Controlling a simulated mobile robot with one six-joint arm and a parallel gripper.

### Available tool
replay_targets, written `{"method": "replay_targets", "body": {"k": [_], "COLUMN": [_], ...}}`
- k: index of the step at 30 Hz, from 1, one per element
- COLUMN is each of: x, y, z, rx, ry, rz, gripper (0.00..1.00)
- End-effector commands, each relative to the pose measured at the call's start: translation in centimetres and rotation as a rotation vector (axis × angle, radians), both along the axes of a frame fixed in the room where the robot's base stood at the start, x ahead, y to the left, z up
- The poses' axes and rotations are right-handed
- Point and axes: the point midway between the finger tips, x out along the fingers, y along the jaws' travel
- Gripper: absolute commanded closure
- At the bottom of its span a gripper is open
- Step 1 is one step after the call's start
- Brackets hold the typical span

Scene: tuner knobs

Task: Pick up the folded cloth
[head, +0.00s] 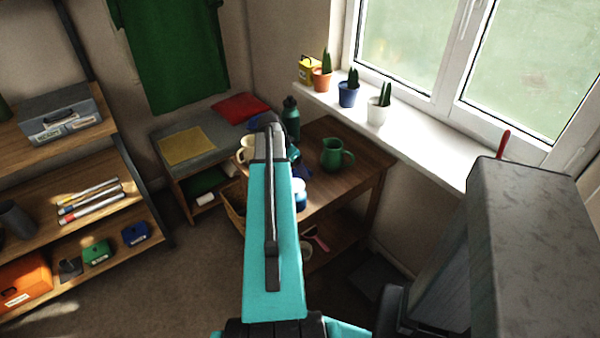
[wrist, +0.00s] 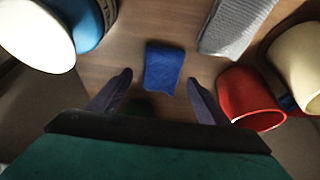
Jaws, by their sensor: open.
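A blue folded cloth (wrist: 164,67) lies on the wooden table top in the wrist view, just beyond my fingertips. My gripper (wrist: 159,80) is open and empty, with one finger to the left and one to the right of the cloth's near end. I cannot tell how high the fingers are above the table. In the head view a blue patch (head: 304,171) shows on the table beside my arm, perhaps the same cloth; my arm hides most of that area and my fingers.
In the wrist view, a red cup (wrist: 250,98) and a cream vessel (wrist: 298,55) stand right of the cloth, a grey ribbed item (wrist: 235,22) lies beyond, and white (wrist: 35,35) and blue (wrist: 88,22) round vessels stand left. A green jug (head: 332,153) stands on the table (head: 362,172).

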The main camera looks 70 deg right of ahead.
Motion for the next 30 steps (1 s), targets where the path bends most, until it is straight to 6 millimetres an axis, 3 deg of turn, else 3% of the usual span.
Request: {"method": "replay_targets", "body": {"k": [8,25,30], "x": [-0.4,-0.4,-0.4], "y": [-0.6,-0.6,-0.6], "z": [-1.9,-1.9,-1.9], "rx": [0.001,0.000,0.000], "ry": [0.001,0.000,0.000], "rz": [0.000,0.001,0.001], "gripper": [0.30,0.30,0.58]}}
